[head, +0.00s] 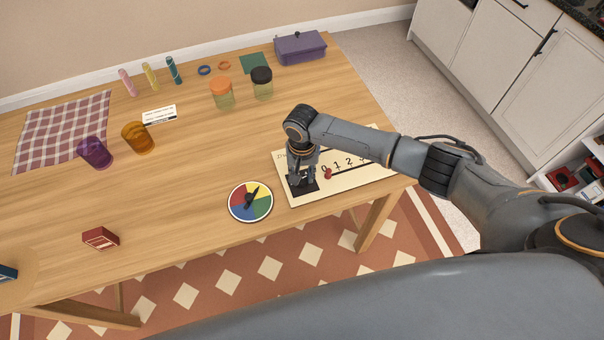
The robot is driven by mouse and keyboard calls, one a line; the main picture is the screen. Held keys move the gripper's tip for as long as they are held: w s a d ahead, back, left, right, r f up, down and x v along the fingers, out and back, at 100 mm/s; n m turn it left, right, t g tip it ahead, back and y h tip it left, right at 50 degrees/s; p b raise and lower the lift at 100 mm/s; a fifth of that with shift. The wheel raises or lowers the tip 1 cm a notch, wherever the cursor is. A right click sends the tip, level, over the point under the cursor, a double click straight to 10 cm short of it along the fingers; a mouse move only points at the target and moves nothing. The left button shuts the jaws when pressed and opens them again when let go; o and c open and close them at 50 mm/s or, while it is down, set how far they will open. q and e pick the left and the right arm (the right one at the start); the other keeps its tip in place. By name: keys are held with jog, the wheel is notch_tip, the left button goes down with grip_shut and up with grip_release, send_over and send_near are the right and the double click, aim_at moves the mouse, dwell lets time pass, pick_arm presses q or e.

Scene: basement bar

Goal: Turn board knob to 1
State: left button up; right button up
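The cream board (350,187) lies near the right end of the wooden table, with a row of printed numbers in which 0, 1 and 2 show. A black square (312,187) is at its left part, and a small red piece (328,174) sits just below the 0. My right gripper (301,182) points down over the black square, left of the red piece. Its fingers cover what is beneath them, so I cannot tell whether they touch or hold anything. My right forearm covers part of the board's upper side. My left gripper is out of view.
A colored spinner disc (236,203) lies close left of the board. Two lidded jars (222,100) (262,90) stand behind my gripper. A purple box (300,49), orange cup (138,138), purple cup (95,153) and red box (100,238) are farther off. The table's middle is clear.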

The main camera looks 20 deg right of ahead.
grip_shut()
